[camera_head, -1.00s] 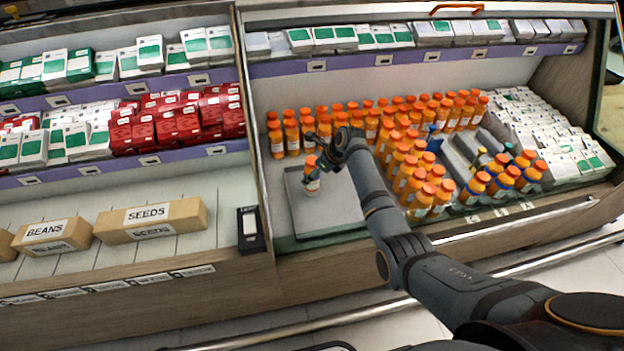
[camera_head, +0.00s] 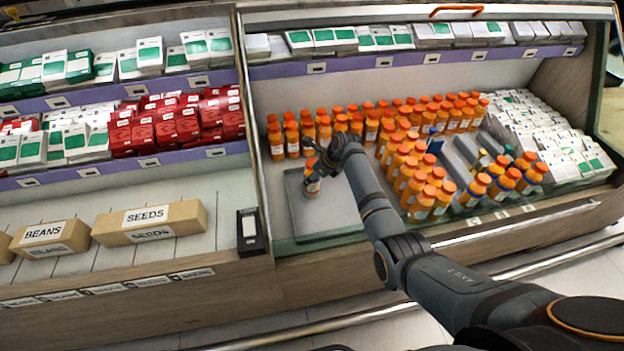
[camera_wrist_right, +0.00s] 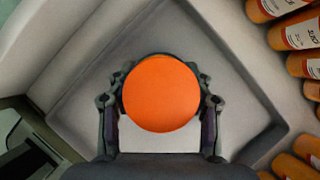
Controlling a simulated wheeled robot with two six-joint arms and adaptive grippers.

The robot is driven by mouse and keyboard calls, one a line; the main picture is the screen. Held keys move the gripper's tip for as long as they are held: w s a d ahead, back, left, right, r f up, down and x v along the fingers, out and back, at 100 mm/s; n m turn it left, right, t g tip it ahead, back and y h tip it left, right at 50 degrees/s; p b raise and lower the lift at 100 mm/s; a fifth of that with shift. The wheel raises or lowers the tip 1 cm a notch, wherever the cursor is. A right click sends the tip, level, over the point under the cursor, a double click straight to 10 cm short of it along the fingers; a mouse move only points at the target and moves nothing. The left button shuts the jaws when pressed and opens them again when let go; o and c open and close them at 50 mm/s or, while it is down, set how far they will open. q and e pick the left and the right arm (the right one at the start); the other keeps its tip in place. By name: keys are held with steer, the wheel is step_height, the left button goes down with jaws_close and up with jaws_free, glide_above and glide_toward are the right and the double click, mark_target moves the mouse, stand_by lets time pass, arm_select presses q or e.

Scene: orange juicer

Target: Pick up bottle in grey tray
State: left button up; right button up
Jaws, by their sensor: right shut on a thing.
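An orange-capped bottle (camera_head: 312,186) with a white label is upright over the back left part of the grey tray (camera_head: 340,218). My right gripper (camera_head: 314,166) reaches down to the bottle from the right and is shut on it near the top. In the right wrist view the round orange cap (camera_wrist_right: 160,94) sits between the two fingers of my right gripper (camera_wrist_right: 160,80), with the grey tray (camera_wrist_right: 235,75) below. The cap hides the bottle's body there. I cannot tell whether the bottle's base touches the tray. My left gripper is not in view.
Rows of orange bottles (camera_head: 440,195) stand behind and right of the tray, close to my right arm. White boxes (camera_head: 545,130) fill the right side. A divider wall (camera_head: 258,170) borders the tray's left. The rest of the tray is bare.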

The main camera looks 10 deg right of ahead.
step_height(320, 180, up, 4)
steer(key=shift+s+d+p, duration=0.15)
steer(key=shift+p, duration=0.4)
steer(key=s+d+r+p, duration=0.2)
steer(key=s+d+r, duration=0.3)
steer(key=s+r, duration=0.4)
steer(key=s, duration=0.3)
steer(key=shift+s, duration=0.3)
